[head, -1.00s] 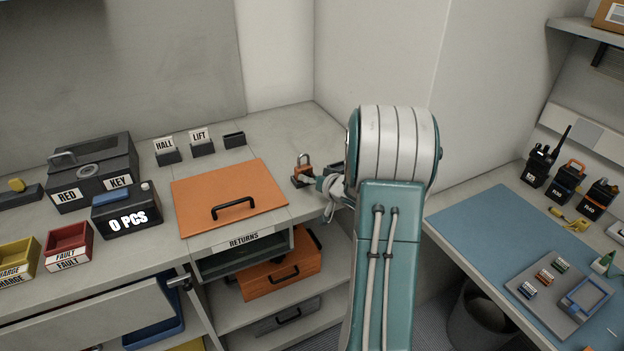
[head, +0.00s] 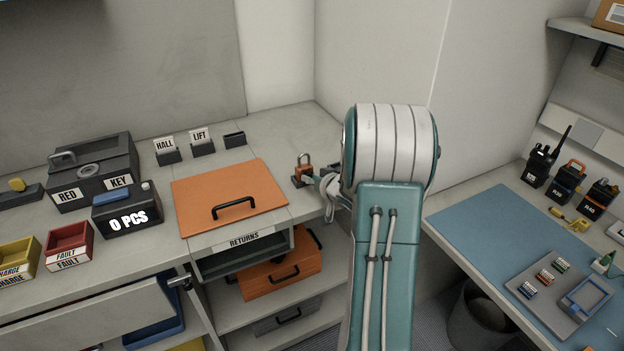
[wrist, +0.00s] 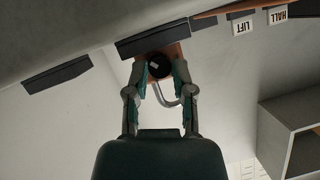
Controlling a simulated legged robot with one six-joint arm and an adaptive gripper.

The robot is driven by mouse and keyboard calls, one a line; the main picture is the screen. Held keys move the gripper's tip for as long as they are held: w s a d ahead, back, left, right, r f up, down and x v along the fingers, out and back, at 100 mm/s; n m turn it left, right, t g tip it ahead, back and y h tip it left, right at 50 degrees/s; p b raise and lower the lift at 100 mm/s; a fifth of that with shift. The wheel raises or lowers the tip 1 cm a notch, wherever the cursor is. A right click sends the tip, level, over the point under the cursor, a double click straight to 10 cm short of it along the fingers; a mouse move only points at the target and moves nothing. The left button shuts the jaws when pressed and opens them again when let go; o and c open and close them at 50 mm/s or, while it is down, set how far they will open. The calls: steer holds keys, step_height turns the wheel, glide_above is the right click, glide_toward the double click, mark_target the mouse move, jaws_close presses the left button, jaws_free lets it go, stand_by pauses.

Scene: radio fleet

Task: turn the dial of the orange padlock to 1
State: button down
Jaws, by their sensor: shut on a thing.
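The orange padlock (head: 304,164) stands in a dark holder (head: 301,181) near the back right of the grey counter. In the wrist view the padlock (wrist: 174,49) shows its curved grey shackle and a round black dial (wrist: 159,66) with a small pale mark. I cannot read any number on the dial. My gripper (wrist: 159,72) has one finger on each side of the dial and is shut on it. In the head view my gripper (head: 318,180) reaches the padlock's front from the right, and my arm hides part of the counter behind it.
An orange panel with a black handle (head: 195,208) lies left of the padlock. HALL (head: 168,156) and LIFT (head: 202,149) stands and a small empty dark holder (head: 234,140) sit farther back. The right-hand bench has a blue mat (head: 500,232) and several radios (head: 566,181).

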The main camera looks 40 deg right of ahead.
steer(key=n+h, duration=0.1)
steer(key=n, duration=0.1)
steer(key=n+h, duration=0.1)
steer(key=shift+a+n+g+h, duration=0.25)
steer(key=shift+n+g+h, duration=0.05)
steer(key=shift+a+f+n+h, duration=0.15)
steer(key=shift+n+h, duration=0.85)
steer(key=shift+n, duration=0.5)
steer(key=shift+c, duration=2.3)
jaws_free()
steer(key=shift+w, duration=0.1)
steer(key=v, duration=1.2)
